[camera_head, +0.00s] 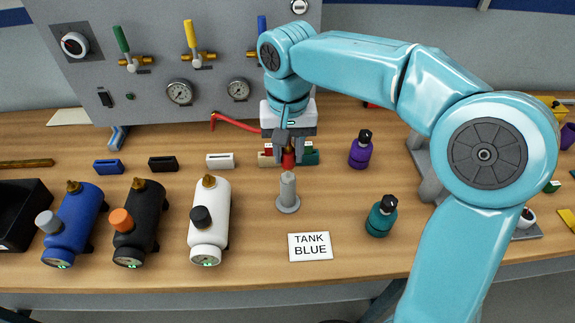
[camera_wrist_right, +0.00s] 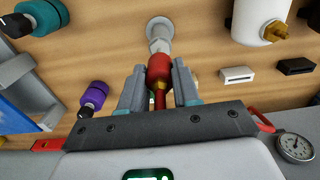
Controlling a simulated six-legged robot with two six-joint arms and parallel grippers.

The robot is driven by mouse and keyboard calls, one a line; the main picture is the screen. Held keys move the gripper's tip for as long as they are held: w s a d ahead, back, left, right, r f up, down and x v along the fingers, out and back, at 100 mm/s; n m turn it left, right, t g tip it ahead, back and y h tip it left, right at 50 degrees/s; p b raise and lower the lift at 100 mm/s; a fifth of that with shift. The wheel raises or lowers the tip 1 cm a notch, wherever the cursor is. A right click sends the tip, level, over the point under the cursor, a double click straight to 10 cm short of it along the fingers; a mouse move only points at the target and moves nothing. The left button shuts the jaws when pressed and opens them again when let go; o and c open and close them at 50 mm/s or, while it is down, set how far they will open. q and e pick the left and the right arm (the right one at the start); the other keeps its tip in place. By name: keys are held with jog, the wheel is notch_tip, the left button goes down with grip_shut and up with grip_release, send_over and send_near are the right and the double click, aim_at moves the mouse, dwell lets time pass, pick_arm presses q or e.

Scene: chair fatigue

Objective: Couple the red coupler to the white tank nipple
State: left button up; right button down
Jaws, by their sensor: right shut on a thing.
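My right gripper (camera_head: 289,160) is shut on the red coupler (camera_head: 288,157), which hangs mouth-down between the fingers. In the wrist view the red coupler (camera_wrist_right: 159,68) sits between the two grey fingers. Its mouth is in line with the top of a grey stand (camera_head: 288,192); I cannot tell whether they touch. The white tank (camera_head: 209,228) lies to the left on the table, with a brass nipple (camera_head: 208,181) at its far end and a black knob on top. My left gripper is not in view.
A black tank (camera_head: 140,225) and a blue tank (camera_head: 75,222) lie left of the white one. A card (camera_head: 310,246) reads TANK BLUE. Purple (camera_head: 361,150) and teal (camera_head: 381,216) bottles stand to the right. A gauge panel (camera_head: 190,60) stands behind.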

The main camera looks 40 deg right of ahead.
notch_tip(320, 180, up, 4)
jog(key=p, duration=0.4)
jog(key=shift+r, duration=0.1)
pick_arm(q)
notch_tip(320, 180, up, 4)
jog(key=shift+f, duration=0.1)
pick_arm(e)
jog(key=shift+w, duration=0.1)
